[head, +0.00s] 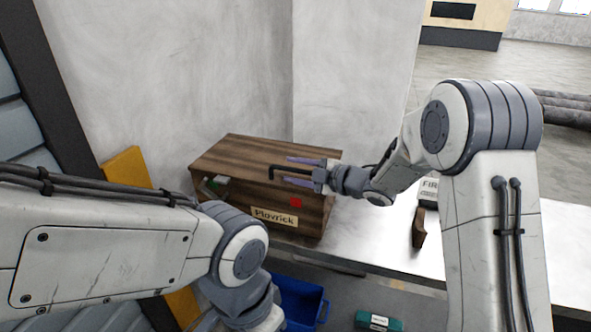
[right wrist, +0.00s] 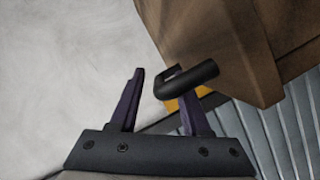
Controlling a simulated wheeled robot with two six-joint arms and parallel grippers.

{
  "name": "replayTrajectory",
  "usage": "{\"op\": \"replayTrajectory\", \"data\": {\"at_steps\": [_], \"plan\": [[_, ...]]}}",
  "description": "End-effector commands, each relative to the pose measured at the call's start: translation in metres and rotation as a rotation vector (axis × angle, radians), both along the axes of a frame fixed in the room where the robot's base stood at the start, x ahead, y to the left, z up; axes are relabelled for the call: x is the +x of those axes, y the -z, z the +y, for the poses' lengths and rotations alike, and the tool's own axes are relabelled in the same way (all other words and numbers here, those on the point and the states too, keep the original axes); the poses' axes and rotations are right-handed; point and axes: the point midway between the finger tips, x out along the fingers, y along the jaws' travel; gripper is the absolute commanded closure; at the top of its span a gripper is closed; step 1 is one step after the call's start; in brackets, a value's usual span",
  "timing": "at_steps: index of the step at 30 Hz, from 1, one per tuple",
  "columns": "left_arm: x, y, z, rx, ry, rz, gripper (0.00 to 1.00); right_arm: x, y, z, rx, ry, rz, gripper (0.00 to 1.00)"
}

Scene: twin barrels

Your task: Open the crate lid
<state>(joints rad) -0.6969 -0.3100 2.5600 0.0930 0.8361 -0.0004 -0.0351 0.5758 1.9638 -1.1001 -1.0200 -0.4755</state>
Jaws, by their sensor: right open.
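The brown wooden crate (head: 232,160) stands on a bench against the pale wall, with its top in place and a "Plovrick" label (head: 275,217) on its front. A black bent handle (head: 283,171) sticks out from the crate. My right gripper (head: 296,171) is open, its purple fingers above and below the handle in the head view. In the right wrist view, the handle (right wrist: 190,79) lies near the fingertips and overlaps the right finger's tip; I cannot tell whether it touches. The crate (right wrist: 225,45) fills the upper right there. My left gripper is out of view below my left arm.
The metal bench (head: 385,240) is clear right of the crate, up to a small brown block (head: 419,228). A blue bin (head: 300,300) and a teal box (head: 378,321) are below. A yellow board (head: 126,168) leans left.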

Motion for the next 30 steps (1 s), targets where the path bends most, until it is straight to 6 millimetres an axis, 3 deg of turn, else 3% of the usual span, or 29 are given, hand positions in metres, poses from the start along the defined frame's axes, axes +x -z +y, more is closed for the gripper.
{"op": "replayTrajectory", "data": {"at_steps": [4, 5, 8, 9, 30], "plan": [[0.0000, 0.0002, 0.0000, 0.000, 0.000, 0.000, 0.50, 0.0001, 0.0001, -0.0002, 0.000, 0.000, 0.000, 0.53], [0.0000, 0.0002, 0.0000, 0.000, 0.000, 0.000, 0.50, 0.0000, 0.0001, -0.0003, 0.000, 0.000, 0.000, 0.57], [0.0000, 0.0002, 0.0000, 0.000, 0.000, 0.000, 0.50, -0.0001, 0.0001, -0.0005, -0.001, 0.001, 0.000, 0.95], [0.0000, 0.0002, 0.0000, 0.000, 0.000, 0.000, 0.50, -0.0001, 0.0001, -0.0005, 0.000, 0.001, 0.001, 1.00], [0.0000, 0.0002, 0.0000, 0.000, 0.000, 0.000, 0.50, -0.0004, 0.0006, -0.0011, 0.000, 0.001, 0.002, 1.00]]}}
